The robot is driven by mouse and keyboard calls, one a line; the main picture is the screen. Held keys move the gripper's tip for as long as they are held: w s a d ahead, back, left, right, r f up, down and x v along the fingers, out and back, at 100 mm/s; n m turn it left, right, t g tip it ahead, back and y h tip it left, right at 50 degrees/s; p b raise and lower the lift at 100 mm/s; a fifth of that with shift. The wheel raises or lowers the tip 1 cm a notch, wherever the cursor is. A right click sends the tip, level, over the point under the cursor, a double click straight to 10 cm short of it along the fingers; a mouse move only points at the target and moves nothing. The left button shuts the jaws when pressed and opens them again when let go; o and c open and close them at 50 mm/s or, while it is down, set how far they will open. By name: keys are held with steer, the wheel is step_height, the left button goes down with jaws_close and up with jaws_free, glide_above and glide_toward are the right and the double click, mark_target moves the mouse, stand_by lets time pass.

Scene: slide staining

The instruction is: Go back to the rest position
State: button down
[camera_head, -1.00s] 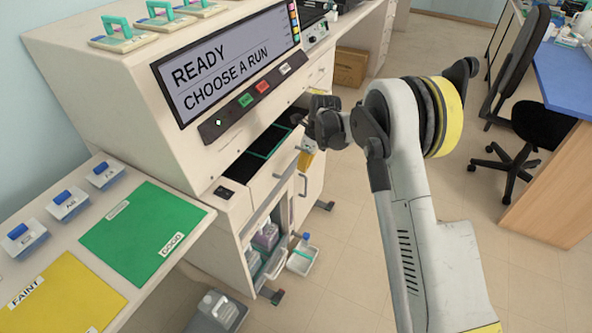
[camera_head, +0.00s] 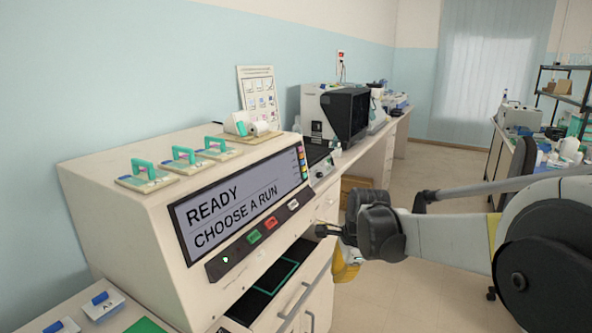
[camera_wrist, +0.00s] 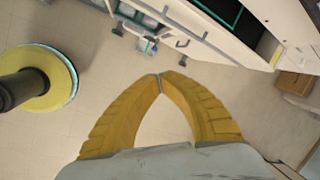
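My gripper (camera_wrist: 160,77) shows in the wrist view as two yellow ribbed fingers whose tips meet, with only bare floor seen through the gap behind them. It is shut and empty. In the head view my gripper (camera_head: 345,272) shows partly as yellow below my dark wrist joint, to the right of the staining machine (camera_head: 130,232). It looks apart from the machine. The machine's screen (camera_head: 240,200) reads "READY CHOOSE A RUN".
An open drawer (camera_head: 262,300) juts from the machine's front close to my arm. Several teal-handled racks (camera_head: 184,157) stand on top of the machine. Floor (camera_head: 400,290) is clear right of the machine.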

steer(key=s+d+r+n+t, duration=0.1)
steer(key=s+d+n, duration=0.1)
steer(key=s+n, duration=0.3)
steer(key=s+d+r+n+t+h, duration=0.1)
steer(key=s+n, duration=0.5)
steer(key=s, duration=0.7)
steer(key=s+d+r+n+t, duration=0.1)
steer(key=s+d+r+n, duration=0.2)
steer(key=s, duration=0.7)
steer(key=d+n, duration=0.2)
steer(key=shift+n+t+h, duration=0.3)
steer(key=shift+t, duration=0.1)
steer(key=shift+r, duration=0.1)
